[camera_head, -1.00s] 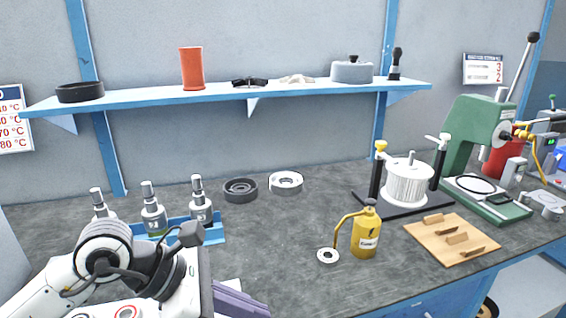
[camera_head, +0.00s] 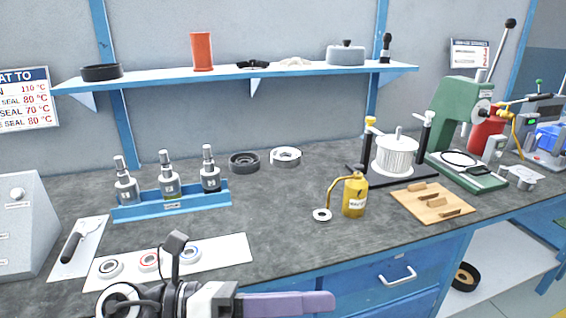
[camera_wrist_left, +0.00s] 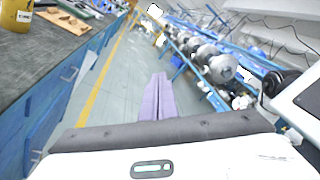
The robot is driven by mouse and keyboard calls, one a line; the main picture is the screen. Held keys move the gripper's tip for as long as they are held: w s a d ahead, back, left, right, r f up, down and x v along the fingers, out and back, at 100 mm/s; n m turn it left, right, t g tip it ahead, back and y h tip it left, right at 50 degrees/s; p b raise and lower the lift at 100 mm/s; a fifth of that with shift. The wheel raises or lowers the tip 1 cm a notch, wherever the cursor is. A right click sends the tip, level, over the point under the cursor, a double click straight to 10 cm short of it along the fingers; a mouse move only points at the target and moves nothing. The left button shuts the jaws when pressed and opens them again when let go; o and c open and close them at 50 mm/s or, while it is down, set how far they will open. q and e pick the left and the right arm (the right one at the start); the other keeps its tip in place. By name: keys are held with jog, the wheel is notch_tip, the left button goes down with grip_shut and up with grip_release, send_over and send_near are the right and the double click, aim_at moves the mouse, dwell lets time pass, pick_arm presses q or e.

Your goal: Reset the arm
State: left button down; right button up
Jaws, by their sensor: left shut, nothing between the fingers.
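My left gripper (camera_head: 328,303) has long purple fingers that lie together, shut and empty. In the head view it is at the bottom middle, in front of the bench's front edge and pointing right. In the left wrist view the purple fingers (camera_wrist_left: 158,98) point out over the floor, with the bench (camera_wrist_left: 30,62) on the left. My right gripper does not show in either view.
On the grey bench (camera_head: 275,225) stand a blue rack (camera_head: 175,206) of metal bottles, a white strip with rings (camera_head: 220,250), a yellow oil can (camera_head: 355,197), a wooden board (camera_head: 455,212) and a green press (camera_head: 455,110). A blue shelf (camera_head: 290,82) runs above. The middle front of the bench is clear.

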pick_arm(q)
jog(key=w+a+f+n+t+y, duration=0.1)
jog(key=w+a+n+t, duration=0.2)
jog(key=n+t, duration=0.55)
jog(key=w+a+f+n+t, duration=0.1)
jog(key=w+a+n+t, duration=0.3)
jog(key=n, duration=0.7)
jog(key=a+f+n+t+y, duration=0.3)
jog(key=a+f+n+y, duration=0.3)
jog(key=f+n+y, duration=0.35)
jog(key=s+a+f+n+g+y, duration=0.2)
jog(key=s+f+n, duration=0.4)
jog(key=f, duration=0.6)
jog(key=s+a+f+n+g+y, duration=0.2)
jog(key=s+a+f+n+g, duration=0.2)
jog(key=s+f, duration=0.6)
notch_tip(320, 180, down, 3)
jog(key=n+g, duration=0.2)
jog(key=n, duration=0.1)
jog(key=shift+s, duration=0.2)
